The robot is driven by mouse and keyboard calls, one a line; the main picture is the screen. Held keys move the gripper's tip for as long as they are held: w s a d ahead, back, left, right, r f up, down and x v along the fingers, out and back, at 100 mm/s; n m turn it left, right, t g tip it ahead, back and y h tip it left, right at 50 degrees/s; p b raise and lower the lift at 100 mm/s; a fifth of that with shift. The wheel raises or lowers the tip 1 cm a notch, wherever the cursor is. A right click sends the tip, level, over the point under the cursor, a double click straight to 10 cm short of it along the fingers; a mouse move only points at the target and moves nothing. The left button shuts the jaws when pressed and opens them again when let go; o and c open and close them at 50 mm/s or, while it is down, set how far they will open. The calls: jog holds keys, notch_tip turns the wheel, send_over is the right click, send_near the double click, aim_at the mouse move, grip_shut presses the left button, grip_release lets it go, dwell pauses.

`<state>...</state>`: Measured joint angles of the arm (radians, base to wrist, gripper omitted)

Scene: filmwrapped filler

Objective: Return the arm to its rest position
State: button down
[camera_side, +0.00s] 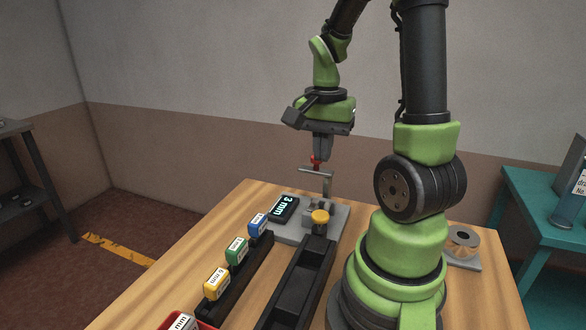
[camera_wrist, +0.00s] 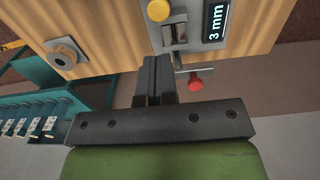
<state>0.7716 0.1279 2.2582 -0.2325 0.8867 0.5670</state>
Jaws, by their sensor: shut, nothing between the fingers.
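My gripper (camera_side: 322,157) hangs above the far end of the wooden table, pointing down, with its fingers together and nothing between them. In the wrist view its dark fingers (camera_wrist: 153,62) also show closed. A lever with a red knob (camera_side: 315,161) rises from the grey fixture (camera_side: 285,233) just below the fingertips. In the wrist view the red knob (camera_wrist: 195,85) lies to the right of the fingers, apart from them in the picture. The fixture carries a display (camera_side: 284,208) reading 3 mm and a yellow knob (camera_side: 320,216).
Blue (camera_side: 257,224), green (camera_side: 237,250) and yellow (camera_side: 216,283) labelled blocks stand in a row on a black rack. A black channel (camera_side: 297,285) runs beside it. A ring-topped grey piece (camera_side: 463,241) sits at right, near a teal bench (camera_side: 540,205).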

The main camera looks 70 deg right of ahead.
jog(key=a+r+n+t+y, duration=0.1)
jog(key=a+r+n+t, duration=0.2)
jog(key=a+r+n, duration=0.2)
jog(key=a+r+n+t+y, duration=0.1)
jog(key=a+r+n+t, duration=0.3)
jog(key=a+n, duration=0.5)
jog(key=s+a+r, duration=0.1)
jog(key=a, duration=0.2)
jog(key=shift+a+r, duration=0.25)
jog(key=shift+a, duration=0.05)
